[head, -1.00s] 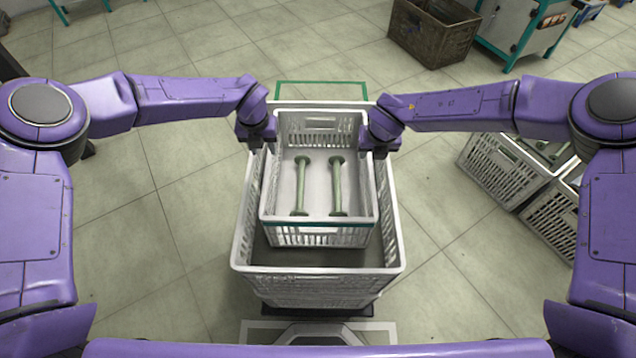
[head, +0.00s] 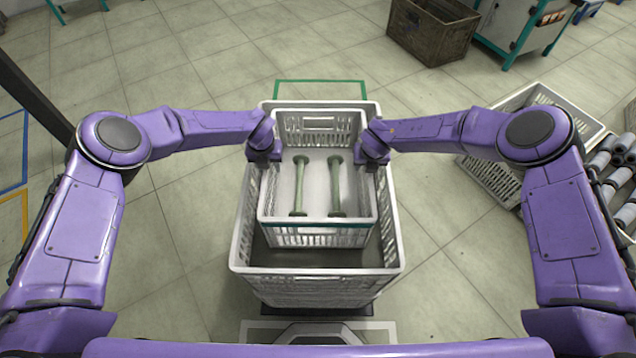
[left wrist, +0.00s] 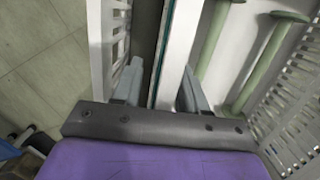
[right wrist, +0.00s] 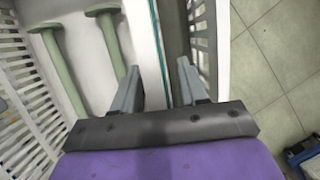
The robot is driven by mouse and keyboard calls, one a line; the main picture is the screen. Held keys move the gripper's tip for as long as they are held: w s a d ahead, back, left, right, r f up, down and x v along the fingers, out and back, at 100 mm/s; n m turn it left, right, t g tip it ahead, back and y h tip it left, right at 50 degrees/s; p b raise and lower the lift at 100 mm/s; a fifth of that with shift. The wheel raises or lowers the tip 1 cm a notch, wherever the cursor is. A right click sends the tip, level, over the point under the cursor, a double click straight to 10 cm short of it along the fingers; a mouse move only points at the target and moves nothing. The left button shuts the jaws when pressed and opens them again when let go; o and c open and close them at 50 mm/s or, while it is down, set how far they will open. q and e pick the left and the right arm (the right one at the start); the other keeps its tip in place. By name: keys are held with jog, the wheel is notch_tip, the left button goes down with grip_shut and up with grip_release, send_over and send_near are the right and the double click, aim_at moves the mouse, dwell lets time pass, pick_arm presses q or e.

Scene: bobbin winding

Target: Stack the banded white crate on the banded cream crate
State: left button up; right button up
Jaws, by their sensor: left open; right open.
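A small white crate with a teal band (head: 316,232) holds two green bobbins (head: 301,185) (head: 336,185). It appears within the outline of a larger pale crate (head: 242,232); whether it rests on the floor of that crate is hidden. No band on the larger crate is clear to me. My left gripper (head: 265,158) is at the small crate's left side. In the left wrist view, its open fingers (left wrist: 160,80) stand either side of the teal-edged wall. My right gripper (head: 374,157) is at the right side, its open fingers (right wrist: 160,80) likewise straddling the wall.
The larger crate stands on a dark base (head: 310,309). A pale crate (head: 530,115) and a crate of grey spools (head: 612,175) are at the right. A brown crate (head: 430,35) and a machine (head: 520,30) are at the back. The floor at left is mostly clear.

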pick_arm(q)
grip_shut()
pick_arm(e)
grip_shut()
pick_arm(q)
jog(key=shift+w+r, duration=0.1)
pick_arm(e)
jog(key=shift+r, duration=0.1)
dwell(1.0)
